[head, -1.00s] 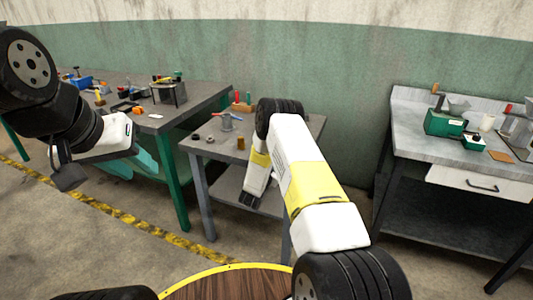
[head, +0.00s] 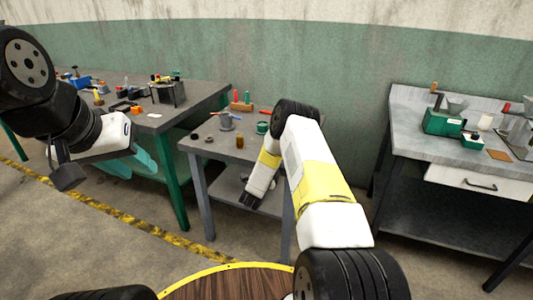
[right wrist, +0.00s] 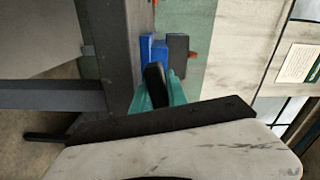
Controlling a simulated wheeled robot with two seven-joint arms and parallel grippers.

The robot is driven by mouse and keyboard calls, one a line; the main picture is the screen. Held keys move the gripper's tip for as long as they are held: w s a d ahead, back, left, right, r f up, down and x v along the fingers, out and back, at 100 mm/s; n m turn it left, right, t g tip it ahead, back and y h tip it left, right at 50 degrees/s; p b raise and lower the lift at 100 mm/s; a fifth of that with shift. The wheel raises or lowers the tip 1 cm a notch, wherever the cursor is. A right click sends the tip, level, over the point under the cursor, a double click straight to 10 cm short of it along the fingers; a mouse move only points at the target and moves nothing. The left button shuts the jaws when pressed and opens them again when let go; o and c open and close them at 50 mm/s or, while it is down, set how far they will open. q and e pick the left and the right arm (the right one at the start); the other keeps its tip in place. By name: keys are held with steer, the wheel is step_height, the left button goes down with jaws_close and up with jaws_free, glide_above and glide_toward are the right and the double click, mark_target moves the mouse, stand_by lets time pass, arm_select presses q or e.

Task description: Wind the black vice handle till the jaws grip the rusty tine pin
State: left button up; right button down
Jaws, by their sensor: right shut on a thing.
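In the right wrist view, a black bar (right wrist: 155,85), which looks like the vice handle, lies between two teal finger-like parts of my right gripper (right wrist: 163,92). The gripper is shut on it. Just beyond is a blue block-shaped thing (right wrist: 148,50), perhaps part of the vice, beside a dark grey block (right wrist: 178,50). I cannot make out the rusty tine pin or whether jaws touch it. In the head view my right gripper (head: 250,199) points down in front of the middle table.
The middle grey table (head: 195,148) bears a mug-like item (head: 227,122) and small tins. A green-legged bench (head: 208,95) with tools stands left. A grey bench (head: 405,110) with a green box (head: 443,121) stands right. Open floor (head: 60,240) lies at lower left.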

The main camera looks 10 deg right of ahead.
steer(key=m, duration=0.5)
steer(key=shift+f+m, duration=0.3)
steer(key=m, duration=0.6)
steer(key=shift+a+f, duration=0.1)
steer(key=shift+f, duration=0.1)
steer(key=m, duration=0.6)
steer(key=shift+a+f+m, duration=0.1)
steer(key=shift+a+m, duration=0.05)
steer(key=shift+m, duration=0.15)
steer(key=m, duration=0.5)
steer(key=shift+w+a+m, duration=0.15)
steer(key=shift+w+m, duration=0.05)
steer(key=shift+m, duration=0.1)
steer(key=c, duration=1.3)
jaws_free()
